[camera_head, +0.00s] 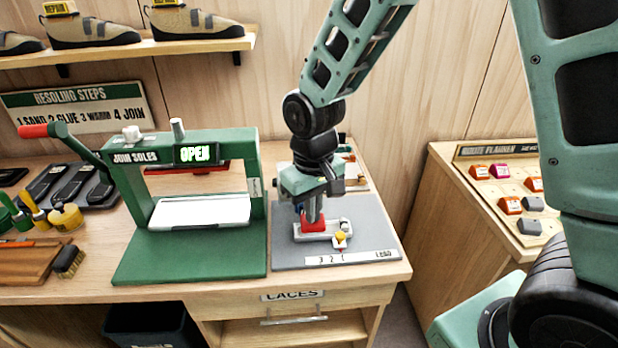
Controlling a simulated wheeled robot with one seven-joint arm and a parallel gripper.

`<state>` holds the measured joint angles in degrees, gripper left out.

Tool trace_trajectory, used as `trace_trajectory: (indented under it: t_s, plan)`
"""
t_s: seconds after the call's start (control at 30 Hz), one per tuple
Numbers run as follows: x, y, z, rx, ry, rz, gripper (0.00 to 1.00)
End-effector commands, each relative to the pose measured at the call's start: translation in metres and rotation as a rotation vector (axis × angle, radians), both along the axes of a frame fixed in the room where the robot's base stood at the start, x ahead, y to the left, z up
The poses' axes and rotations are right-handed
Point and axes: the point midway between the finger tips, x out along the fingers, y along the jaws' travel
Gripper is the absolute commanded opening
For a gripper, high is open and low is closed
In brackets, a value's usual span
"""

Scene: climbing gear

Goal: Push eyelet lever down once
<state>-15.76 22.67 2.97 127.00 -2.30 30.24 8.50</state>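A small white eyelet device (330,236) sits on a grey mat (372,222) at the right of the workbench. A red part (313,225), which looks like the lever's pad, is on its left side. A small yellow piece (340,237) is at its front right. My gripper (313,218) points down right over the red part, and its tips seem to meet it. Whether they touch, and whether the fingers are open or shut, is not clear at this size. My gripper and wrist hide part of the device's back.
A green sole press (190,262) marked "JOIN SOLES" and "OPEN" stands to the left, its red-handled lever (45,130) raised. A label strip (350,257) lies along the mat's front. A wooden planner stand (470,190) is at the right. The mat's front right is clear.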

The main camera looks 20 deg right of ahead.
Motion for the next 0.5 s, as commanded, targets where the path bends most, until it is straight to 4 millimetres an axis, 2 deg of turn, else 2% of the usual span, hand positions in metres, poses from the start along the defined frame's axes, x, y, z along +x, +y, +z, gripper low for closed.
trace_trajectory:
  t_s: [0.5]
  plan:
    - [-0.002,0.000,0.040,-0.001,0.006,0.001,0.00]
